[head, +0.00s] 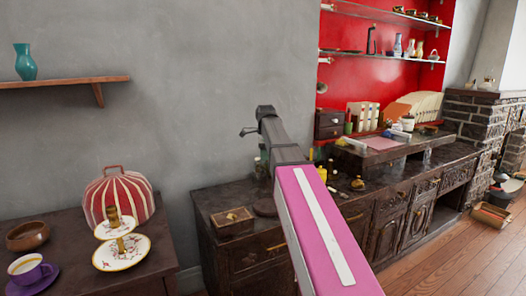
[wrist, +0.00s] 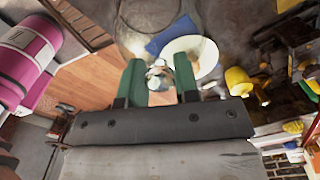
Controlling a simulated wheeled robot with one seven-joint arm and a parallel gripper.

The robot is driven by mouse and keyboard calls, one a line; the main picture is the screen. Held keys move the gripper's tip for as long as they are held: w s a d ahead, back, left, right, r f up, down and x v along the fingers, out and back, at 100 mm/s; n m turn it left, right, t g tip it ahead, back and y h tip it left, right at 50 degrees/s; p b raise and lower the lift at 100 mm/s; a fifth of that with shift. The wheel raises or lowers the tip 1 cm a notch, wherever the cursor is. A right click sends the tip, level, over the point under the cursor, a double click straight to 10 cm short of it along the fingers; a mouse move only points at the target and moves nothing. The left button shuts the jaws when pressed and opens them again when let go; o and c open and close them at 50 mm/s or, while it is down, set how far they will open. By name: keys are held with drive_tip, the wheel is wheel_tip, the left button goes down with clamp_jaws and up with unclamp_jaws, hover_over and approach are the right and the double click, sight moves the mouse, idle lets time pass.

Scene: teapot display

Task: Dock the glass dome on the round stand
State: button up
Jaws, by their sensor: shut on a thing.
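In the wrist view my gripper (wrist: 158,80) has its two green fingers closed on a small shiny clear knob (wrist: 158,72), which I take to be the top of the glass dome. Faint curved outlines beyond the fingers look like the dome's clear wall, but its full shape is hard to make out. In the head view my pink and grey arm reaches over the dark cabinet and hides the fingers and the dome.
A small wooden box (head: 232,220) sits left of the disc on the cabinet (head: 215,195). Small bottles and a yellow pot (head: 358,184) stand to the right. A striped tea cosy (head: 125,195) and cake stand (head: 122,253) are on the left table. The wall is close behind.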

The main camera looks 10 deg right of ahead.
drive_tip(key=s, duration=0.1)
drive_tip(key=s+d, duration=0.1)
drive_tip(key=s, duration=0.1)
drive_tip(key=shift+s+f, duration=0.15)
drive_tip(key=shift+s, duration=0.05)
drive_tip(key=shift+f, duration=3.4)
drive_tip(key=o, duration=0.7)
drive_tip(key=shift+c, duration=0.2)
drive_tip(key=shift+r, duration=5.5)
